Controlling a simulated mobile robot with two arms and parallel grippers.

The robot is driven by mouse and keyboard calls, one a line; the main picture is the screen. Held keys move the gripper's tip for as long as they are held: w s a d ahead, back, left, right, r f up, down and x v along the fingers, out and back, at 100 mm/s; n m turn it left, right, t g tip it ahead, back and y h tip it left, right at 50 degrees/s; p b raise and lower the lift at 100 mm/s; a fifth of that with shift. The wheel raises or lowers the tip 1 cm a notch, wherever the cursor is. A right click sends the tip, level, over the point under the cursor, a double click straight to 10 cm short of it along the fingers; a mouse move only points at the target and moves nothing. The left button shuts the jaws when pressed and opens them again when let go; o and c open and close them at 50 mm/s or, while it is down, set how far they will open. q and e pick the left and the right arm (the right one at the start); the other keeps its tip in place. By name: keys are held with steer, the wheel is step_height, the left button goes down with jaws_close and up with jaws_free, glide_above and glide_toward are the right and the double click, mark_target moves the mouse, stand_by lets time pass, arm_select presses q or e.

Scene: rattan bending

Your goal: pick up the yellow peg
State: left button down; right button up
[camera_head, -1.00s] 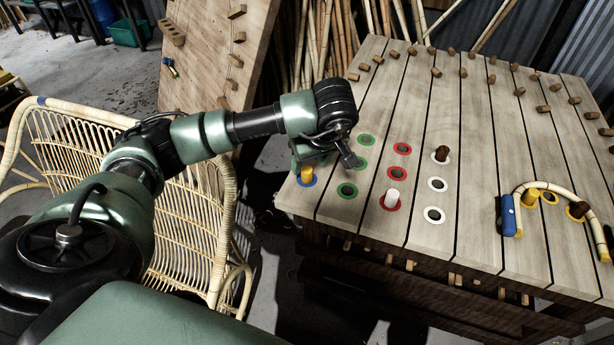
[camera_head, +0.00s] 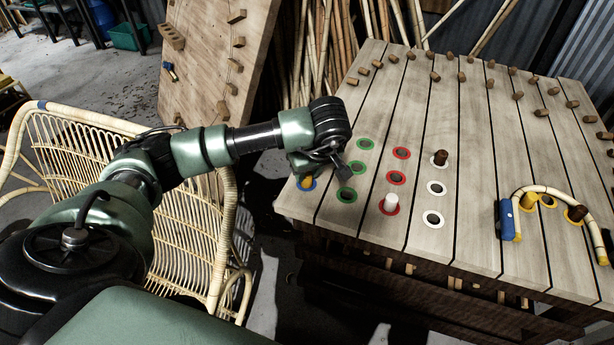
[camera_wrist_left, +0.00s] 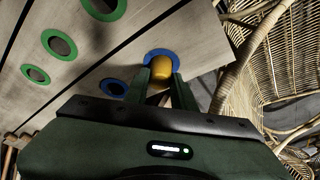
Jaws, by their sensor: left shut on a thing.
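The yellow peg (camera_head: 306,183) stands in a blue-ringed hole at the near left corner of the slatted workbench (camera_head: 470,120). In the left wrist view the peg (camera_wrist_left: 161,67) is between the two fingers of my left gripper (camera_wrist_left: 161,88). My left gripper (camera_head: 308,171) is low over that corner, shut on the peg, and its wrist hides part of the peg in the head view. The peg's lower end is at the blue ring (camera_wrist_left: 160,53). My right gripper is not in view.
A white peg (camera_head: 390,202) stands in a red ring and a brown peg (camera_head: 440,158) in a white ring. Bent rattan (camera_head: 548,190) lies at the right. A rattan chair (camera_head: 190,215) is close to the bench's left side.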

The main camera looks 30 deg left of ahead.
arm_select(q)
step_height(320, 180, up, 11)
step_height(320, 180, up, 9)
steer(key=p, duration=0.2)
glide_above(308, 175)
stand_by(0.7)
